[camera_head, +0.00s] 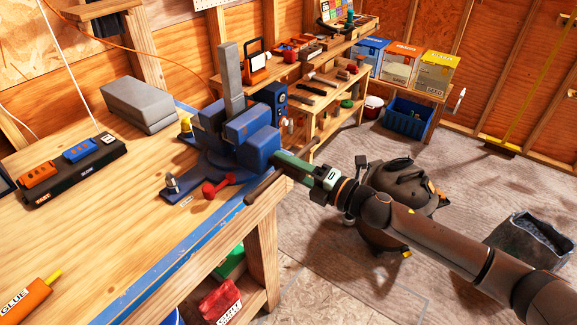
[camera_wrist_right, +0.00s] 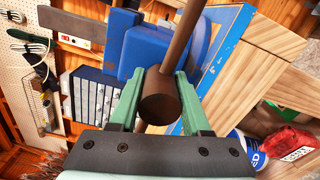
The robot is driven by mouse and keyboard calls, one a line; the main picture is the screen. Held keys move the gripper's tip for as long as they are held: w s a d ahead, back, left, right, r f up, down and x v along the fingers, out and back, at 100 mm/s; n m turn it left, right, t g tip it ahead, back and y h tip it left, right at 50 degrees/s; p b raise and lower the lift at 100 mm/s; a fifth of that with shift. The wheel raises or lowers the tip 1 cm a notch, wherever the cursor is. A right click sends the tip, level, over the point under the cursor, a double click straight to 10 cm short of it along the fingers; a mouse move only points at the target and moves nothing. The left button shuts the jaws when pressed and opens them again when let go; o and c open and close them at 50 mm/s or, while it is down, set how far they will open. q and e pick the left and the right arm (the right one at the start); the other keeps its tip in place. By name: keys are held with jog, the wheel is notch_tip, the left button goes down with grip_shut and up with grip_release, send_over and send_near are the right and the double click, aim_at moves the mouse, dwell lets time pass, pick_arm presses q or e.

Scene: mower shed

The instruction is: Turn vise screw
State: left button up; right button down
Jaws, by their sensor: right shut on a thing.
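The blue vise (camera_head: 250,138) stands at the bench corner with a grey upright piece (camera_head: 231,80) at its jaws. Its dark brown handle bar (camera_head: 264,187) sticks out at the front, low and to the left of my right gripper. My right gripper (camera_head: 288,166) has green fingers and reaches the vise front from the right. In the right wrist view, the fingers (camera_wrist_right: 160,88) are shut on the round brown screw head (camera_wrist_right: 159,104), one on each side. The handle bar (camera_wrist_right: 184,38) runs up from the head, past the blue vise body (camera_wrist_right: 140,45). My left gripper is not in view.
The wooden workbench (camera_head: 120,220) carries a grey block (camera_head: 138,102), a black tray (camera_head: 68,160), a red-handled item (camera_head: 218,187) and an orange glue bottle (camera_head: 25,300). Shelves with tools stand behind. A dark round machine (camera_head: 400,190) stands on the floor beneath my right arm.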

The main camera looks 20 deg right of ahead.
jog(key=n, duration=0.4)
jog(key=shift+r+b, duration=0.2)
jog(key=shift+b, duration=0.1)
jog(key=shift+a+r+n, duration=0.1)
jog(key=shift+n, duration=1.9)
jog(key=c, duration=0.8)
grip_release()
jog(key=o, duration=0.4)
jog(key=shift+w+a, duration=0.1)
jog(key=shift+f, duration=0.2)
